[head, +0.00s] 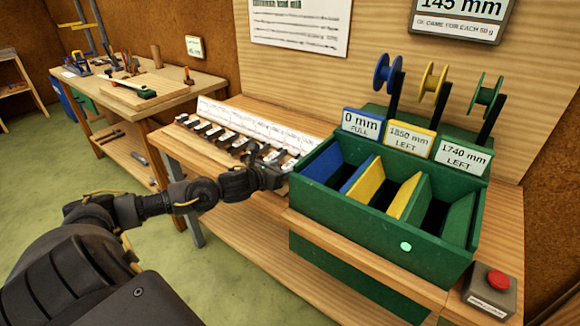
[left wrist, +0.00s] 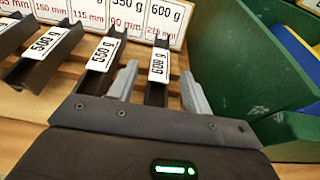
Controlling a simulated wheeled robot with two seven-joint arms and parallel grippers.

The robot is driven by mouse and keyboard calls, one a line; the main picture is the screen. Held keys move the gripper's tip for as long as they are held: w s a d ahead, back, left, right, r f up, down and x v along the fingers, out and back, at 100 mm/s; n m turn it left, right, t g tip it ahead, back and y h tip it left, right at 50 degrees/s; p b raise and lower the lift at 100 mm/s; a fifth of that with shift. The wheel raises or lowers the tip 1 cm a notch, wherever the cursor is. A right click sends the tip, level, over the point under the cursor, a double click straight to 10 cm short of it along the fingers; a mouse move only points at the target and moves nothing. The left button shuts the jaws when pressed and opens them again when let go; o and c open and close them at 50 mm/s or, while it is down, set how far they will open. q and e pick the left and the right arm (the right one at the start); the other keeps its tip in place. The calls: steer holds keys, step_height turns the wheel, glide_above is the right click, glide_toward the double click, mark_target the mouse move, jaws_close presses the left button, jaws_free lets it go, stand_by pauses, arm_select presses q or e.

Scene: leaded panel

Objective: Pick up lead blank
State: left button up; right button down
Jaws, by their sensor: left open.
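A row of dark channel-shaped bars (head: 228,137) with white weight tags lies on the wooden bench. Which of them is the lead blank I cannot tell. In the left wrist view the bar tagged 600 g (left wrist: 157,92) sits between my spread fingers, with a gap on each side. The bar tagged 550 g (left wrist: 92,82) lies left of the left finger. My left gripper (left wrist: 158,88) is open and low over the near end of the row; in the head view it (head: 270,165) covers part of the row beside the green bin. My right gripper is out of view.
The green bin (head: 380,235) with blue, yellow and green dividers stands close on the right. Blue (head: 387,74), yellow (head: 433,82) and green (head: 484,92) spools rise behind it. A red button box (head: 492,290) is at right. A tool bench (head: 180,88) stands at the back left.

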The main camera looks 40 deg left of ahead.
arm_select(q)
steer(key=shift+x, duration=1.2)
jaws_close()
steer(key=shift+r, duration=0.1)
